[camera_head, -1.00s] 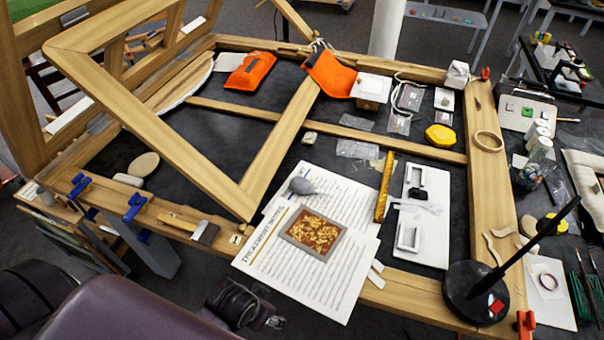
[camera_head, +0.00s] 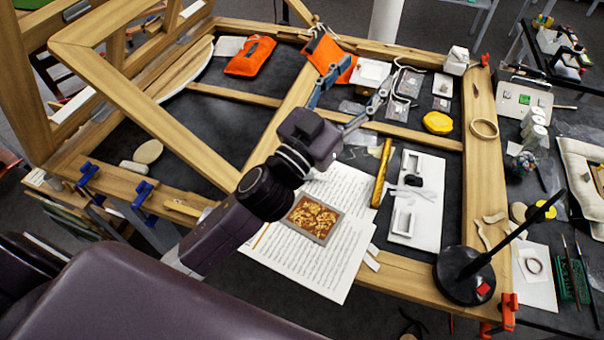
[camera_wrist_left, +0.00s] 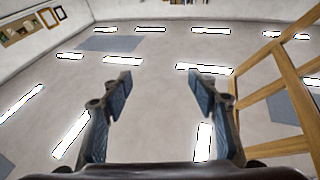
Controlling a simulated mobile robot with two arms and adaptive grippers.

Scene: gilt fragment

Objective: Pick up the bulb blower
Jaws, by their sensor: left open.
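The bulb blower is not visible now. In the earlier head view it was a small grey bulb on the printed sheets (camera_head: 300,265), just above the gilt fragment (camera_head: 314,219). My left arm and wrist now cover that spot. My left gripper (camera_head: 356,88) is open, its fingers pointing up and away over the table's middle, beyond the sheets. In the left wrist view the gripper (camera_wrist_left: 158,85) shows two spread blue-grey fingers with nothing between them. My right gripper is not in view.
A yellow bar (camera_head: 381,173) and a white tray board (camera_head: 428,220) lie right of the sheets. A black stand (camera_head: 465,283) with a slanted rod stands at front right. A large wooden frame (camera_head: 130,105) leans at the left. Orange pouches (camera_head: 250,56) lie at the back.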

